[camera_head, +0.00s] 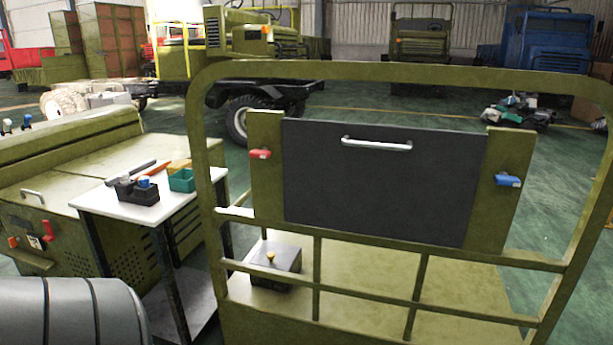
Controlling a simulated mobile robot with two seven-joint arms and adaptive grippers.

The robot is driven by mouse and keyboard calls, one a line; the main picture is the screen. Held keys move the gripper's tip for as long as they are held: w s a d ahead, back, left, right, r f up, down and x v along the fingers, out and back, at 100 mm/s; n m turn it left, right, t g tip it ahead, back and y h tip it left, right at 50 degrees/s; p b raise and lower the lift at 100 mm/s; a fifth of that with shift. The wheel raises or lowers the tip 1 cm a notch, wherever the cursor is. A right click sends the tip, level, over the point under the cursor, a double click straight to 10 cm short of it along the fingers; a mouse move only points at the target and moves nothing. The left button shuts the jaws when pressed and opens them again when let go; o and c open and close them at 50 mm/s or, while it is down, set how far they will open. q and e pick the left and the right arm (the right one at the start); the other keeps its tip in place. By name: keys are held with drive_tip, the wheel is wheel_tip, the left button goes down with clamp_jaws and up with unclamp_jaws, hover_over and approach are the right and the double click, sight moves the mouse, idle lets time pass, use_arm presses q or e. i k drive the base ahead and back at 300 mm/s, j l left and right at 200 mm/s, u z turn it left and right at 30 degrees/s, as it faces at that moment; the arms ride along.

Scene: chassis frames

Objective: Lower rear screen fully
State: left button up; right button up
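The rear screen (385,195) is a dark flat panel with a silver bar handle (377,143) near its top edge. It sits between two olive side plates in an olive tubular frame (400,71). A red latch or handle (260,153) is on the left plate and a blue one (508,180) is on the right plate. Open space shows between the panel's top edge and the frame's top bar. The panel's lower edge is near the frame's horizontal rail. Neither gripper is visible. A grey ribbed part at the lower left is probably my own arm.
A white-topped table (95,204) with a dark tray (137,192) and a green bin (182,180) stands left of the frame. A dark box with a yellow knob (271,259) sits behind the lower rails. Trucks stand farther back on green floor.

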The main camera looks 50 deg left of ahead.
sight(416, 185)
drive_tip(key=u, duration=1.15)
